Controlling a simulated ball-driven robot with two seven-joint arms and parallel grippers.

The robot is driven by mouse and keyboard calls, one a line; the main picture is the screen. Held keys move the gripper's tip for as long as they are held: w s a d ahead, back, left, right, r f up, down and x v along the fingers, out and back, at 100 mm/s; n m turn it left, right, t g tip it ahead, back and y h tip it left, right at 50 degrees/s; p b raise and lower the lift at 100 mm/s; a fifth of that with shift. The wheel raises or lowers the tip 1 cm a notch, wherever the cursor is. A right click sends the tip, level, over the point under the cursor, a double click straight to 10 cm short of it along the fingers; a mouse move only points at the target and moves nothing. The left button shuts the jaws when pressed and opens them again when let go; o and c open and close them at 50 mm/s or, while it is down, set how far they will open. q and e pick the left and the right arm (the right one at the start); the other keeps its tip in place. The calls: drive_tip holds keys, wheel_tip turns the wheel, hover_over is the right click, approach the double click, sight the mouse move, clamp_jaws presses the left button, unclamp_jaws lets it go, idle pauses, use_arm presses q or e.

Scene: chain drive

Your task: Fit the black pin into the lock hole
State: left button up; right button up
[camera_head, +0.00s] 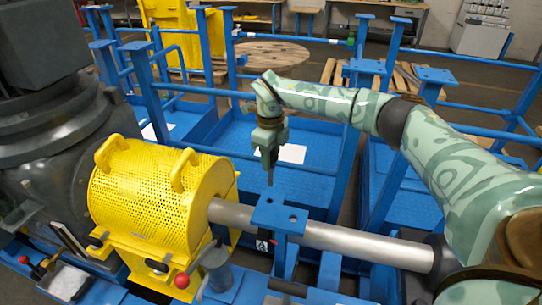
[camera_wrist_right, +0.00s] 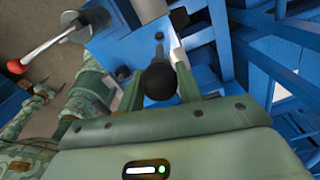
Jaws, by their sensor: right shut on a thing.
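My right gripper (camera_head: 269,166) hangs fingers-down above the blue bracket plate (camera_head: 268,219) beside the grey shaft. It is shut on the black pin, whose thin shank (camera_head: 270,179) points down toward the plate in the head view. In the right wrist view the pin's round black knob (camera_wrist_right: 158,82) sits between the fingers. Its shank extends away toward the blue metalwork (camera_wrist_right: 128,42). The blue plate has small dark holes, but I cannot tell which is the lock hole. The pin tip looks apart from the plate. My left gripper is not in view.
A perforated yellow guard (camera_head: 150,195) stands left of the gripper, with a grey shaft (camera_head: 340,240) running right from it. Red-knobbed levers (camera_head: 182,281) stand in front. Blue posts and rails (camera_head: 345,140) rise behind. A red-tipped lever (camera_wrist_right: 16,66) shows in the wrist view.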

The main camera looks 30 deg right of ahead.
sight(270, 185)
drive_tip(key=shift+w+a, duration=0.1)
drive_tip(key=shift+m, duration=0.3)
drive_tip(key=shift+r, duration=0.15)
drive_tip(key=shift+p, duration=0.4)
drive_tip(key=shift+f+b, duration=1.25)
drive_tip(key=shift+f, duration=1.8)
drive_tip(key=shift+p, duration=0.85)
drive_tip(key=shift+f+b, duration=2.1)
drive_tip(key=shift+f, duration=1.9)
drive_tip(key=o, duration=1.1)
